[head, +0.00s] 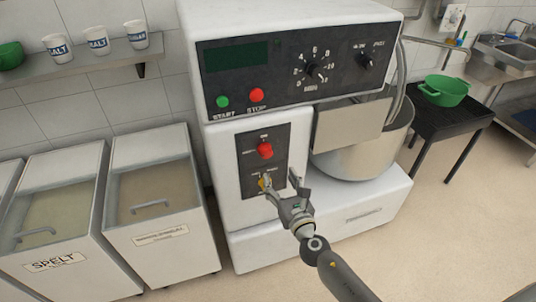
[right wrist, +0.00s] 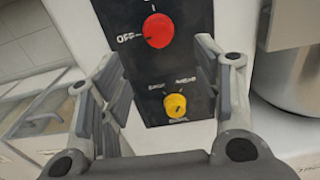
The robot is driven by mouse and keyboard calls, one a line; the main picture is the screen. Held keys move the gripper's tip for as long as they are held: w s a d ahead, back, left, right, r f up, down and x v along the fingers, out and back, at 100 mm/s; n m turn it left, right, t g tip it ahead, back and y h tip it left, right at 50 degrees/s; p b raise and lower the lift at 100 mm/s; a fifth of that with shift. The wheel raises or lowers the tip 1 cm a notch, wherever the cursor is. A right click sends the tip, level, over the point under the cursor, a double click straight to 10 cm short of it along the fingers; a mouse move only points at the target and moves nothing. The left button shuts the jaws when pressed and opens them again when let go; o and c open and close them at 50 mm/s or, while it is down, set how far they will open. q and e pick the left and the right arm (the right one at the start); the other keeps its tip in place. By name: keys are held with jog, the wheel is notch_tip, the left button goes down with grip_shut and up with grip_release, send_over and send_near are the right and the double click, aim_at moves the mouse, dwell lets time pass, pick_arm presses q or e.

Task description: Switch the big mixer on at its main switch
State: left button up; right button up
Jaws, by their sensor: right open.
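The big mixer (head: 218,155) stands in the middle of the head view. On its front, a black switch plate (head: 249,155) carries a red rotary knob (head: 265,150) above a smaller yellow knob (head: 264,181). In the right wrist view the red knob (right wrist: 158,30) has an OFF mark at its left; its exact setting is unclear. The yellow knob (right wrist: 175,105) sits below it, between the fingers in the picture. My right gripper (head: 284,188) is open and empty in front of the lower plate, apart from the red knob. My left gripper is out of view.
Above are a green START button (head: 222,102), a red STOP button (head: 257,95) and dials (head: 312,71). The steel bowl (head: 372,158) stands right of the plate. Flour bins (head: 150,130) stand left. A dark stand (head: 437,121) with a green bowl (head: 443,90) is at right.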

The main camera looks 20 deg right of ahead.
aim_at(267, 155)
jog(key=w, duration=0.7)
jog(key=w+b, duration=0.1)
jog(key=w, duration=0.2)
jog(key=shift+w+a+r, duration=0.1)
jog(key=shift+w+a, duration=0.05)
jog(key=shift+a, duration=0.1)
jog(key=shift+w, duration=0.4)
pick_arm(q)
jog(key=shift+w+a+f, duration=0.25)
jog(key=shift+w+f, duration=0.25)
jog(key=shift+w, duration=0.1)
pick_arm(e)
jog(key=c, duration=1.1)
jog(key=shift+o, duration=0.2)
